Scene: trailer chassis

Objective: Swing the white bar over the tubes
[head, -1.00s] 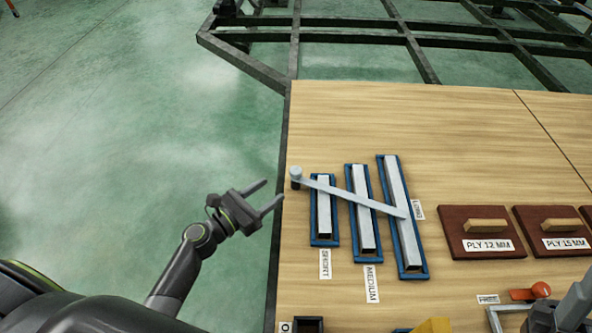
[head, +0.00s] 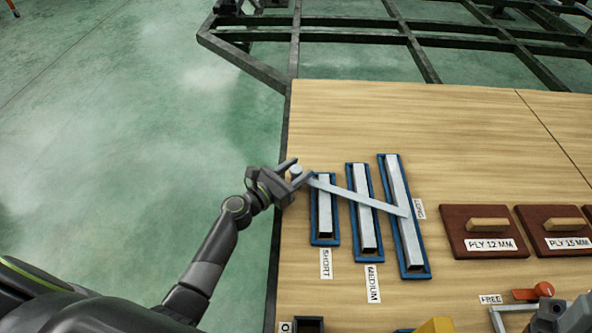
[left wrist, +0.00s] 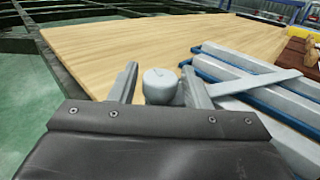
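The white bar (head: 357,194) lies slantwise over the three tubes, from a round knob (head: 296,170) at its left end to the long tube at its right. The short tube (head: 324,213), medium tube (head: 363,208) and long tube (head: 399,205) sit in blue trays. My left gripper (head: 299,170) is open, with its fingers either side of the knob. In the left wrist view the knob (left wrist: 160,86) stands between the two fingers, with a gap at least on the left; contact on the right is unclear. My right gripper (head: 560,315) is partly in view at the bottom right; its fingers are unclear.
Ply 12 mm (head: 484,232) and ply 15 mm (head: 556,232) boards with wooden handles lie right of the tubes. A red-orange lever (head: 535,292) by a FREE label is at the lower right. A dark frame (head: 350,37) stands beyond the table's far edge.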

